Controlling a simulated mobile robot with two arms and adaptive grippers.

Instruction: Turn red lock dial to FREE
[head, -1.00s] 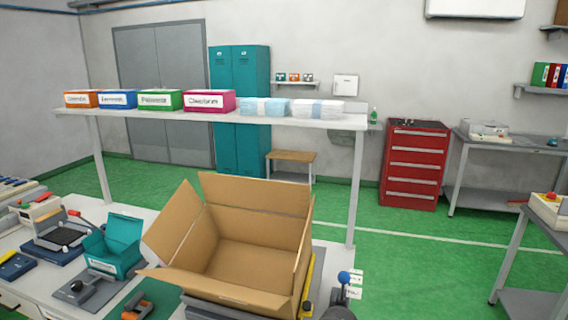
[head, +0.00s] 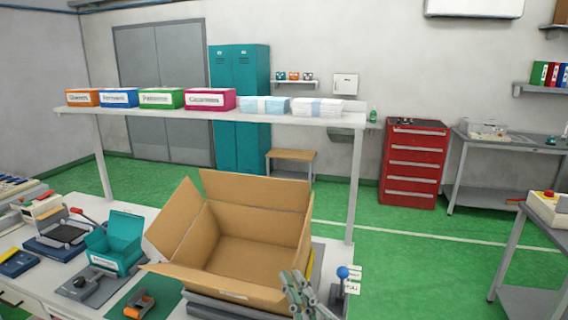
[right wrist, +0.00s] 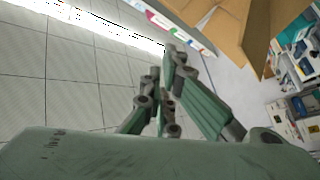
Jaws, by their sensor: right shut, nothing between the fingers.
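I cannot make out a red lock dial in either view. My right gripper (head: 292,280) is at the bottom of the head view, in front of the right corner of the open cardboard box. In the right wrist view its fingers (right wrist: 172,58) come together, shut and empty. A lever with a blue knob (head: 342,273) and small white labels (head: 354,280) stands just right of the gripper, apart from it. The labels are too small to read. My left gripper is not in view.
The open cardboard box (head: 242,272) fills the bench middle. A teal box (head: 124,232) and an orange-handled tool (head: 140,302) stand to its left. A raised shelf (head: 225,116) spans behind.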

